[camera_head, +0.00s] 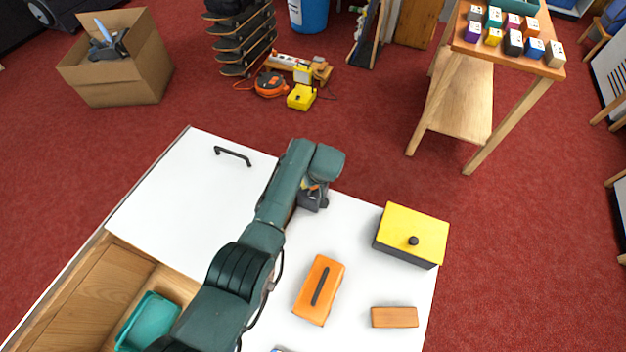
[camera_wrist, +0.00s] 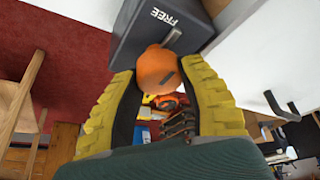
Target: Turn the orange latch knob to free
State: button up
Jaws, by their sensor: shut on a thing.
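The orange latch knob (camera_wrist: 158,68) shows in the wrist view between the yellow fingers of my gripper (camera_wrist: 160,72), which is shut on it. The knob is round and has a short dark mark on its face. It sits by a dark grey latch block (camera_wrist: 135,42) with the white word FREE (camera_wrist: 165,16). A grey bar lies between the knob and that word. In the head view, my gripper (camera_head: 313,187) is at the far edge of the white bench top, by the grey block (camera_head: 311,204). My arm hides the knob there.
The white bench top (camera_head: 190,195) has a black handle (camera_head: 233,156). To the right of my arm are a yellow-lidded box (camera_head: 415,232), an orange box (camera_head: 312,298) and a wooden block (camera_head: 394,317). An open bay holds a teal bin (camera_head: 150,316). Red floor lies beyond.

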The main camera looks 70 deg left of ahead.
jog(key=shift+s+d+f, duration=0.1)
jog(key=shift+f, duration=0.1)
jog(key=o, duration=1.2)
jog(key=shift+r, duration=0.15)
jog(key=shift+r, duration=0.15)
jog(key=v, duration=1.1)
jog(key=shift+d+r, duration=0.2)
jog(key=shift+r, duration=0.1)
